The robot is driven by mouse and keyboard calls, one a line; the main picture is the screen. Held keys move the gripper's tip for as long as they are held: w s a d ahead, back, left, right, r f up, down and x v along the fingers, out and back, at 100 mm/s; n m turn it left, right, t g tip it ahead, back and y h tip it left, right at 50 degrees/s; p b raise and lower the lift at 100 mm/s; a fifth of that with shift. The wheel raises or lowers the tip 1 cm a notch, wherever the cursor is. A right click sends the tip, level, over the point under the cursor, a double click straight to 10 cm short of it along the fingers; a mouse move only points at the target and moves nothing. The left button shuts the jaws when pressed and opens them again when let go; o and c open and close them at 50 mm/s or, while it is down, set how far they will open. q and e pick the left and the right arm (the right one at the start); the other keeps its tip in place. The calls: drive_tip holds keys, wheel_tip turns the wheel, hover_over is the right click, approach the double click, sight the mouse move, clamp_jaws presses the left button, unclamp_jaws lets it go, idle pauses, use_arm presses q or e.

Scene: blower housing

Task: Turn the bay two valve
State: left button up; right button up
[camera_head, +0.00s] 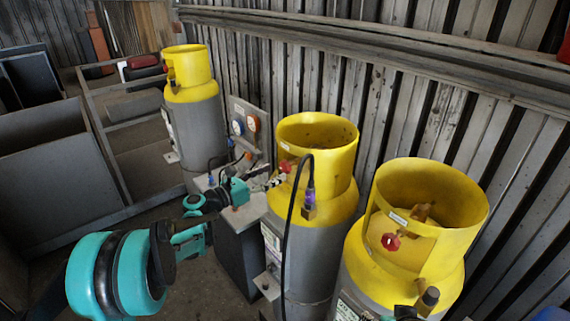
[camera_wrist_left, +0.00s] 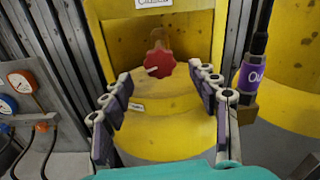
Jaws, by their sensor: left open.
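The middle yellow-topped grey cylinder (camera_head: 318,214) has a red valve knob (camera_head: 285,166) in the opening of its collar. I cannot read a bay number on it. My left gripper (camera_head: 276,181) reaches in from the left, close to this knob. In the left wrist view the red knob (camera_wrist_left: 158,64) is lobed, with a white mark, and sits ahead of the fingertips. The left gripper (camera_wrist_left: 165,86) is open, its fingers spread to either side below the knob, with nothing between them. My right gripper does not show.
A similar cylinder (camera_head: 195,115) stands at the back left and another (camera_head: 425,225) at the front right, with its own red knob (camera_head: 391,241). A black hose with a purple-banded fitting (camera_wrist_left: 252,75) hangs right of the gripper. Gauges (camera_wrist_left: 22,82) are at left.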

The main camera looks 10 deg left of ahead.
sight(283, 168)
use_arm(q)
drive_tip(key=x, duration=0.6)
drive_tip(key=shift+f, duration=0.1)
drive_tip(key=c, duration=1.2)
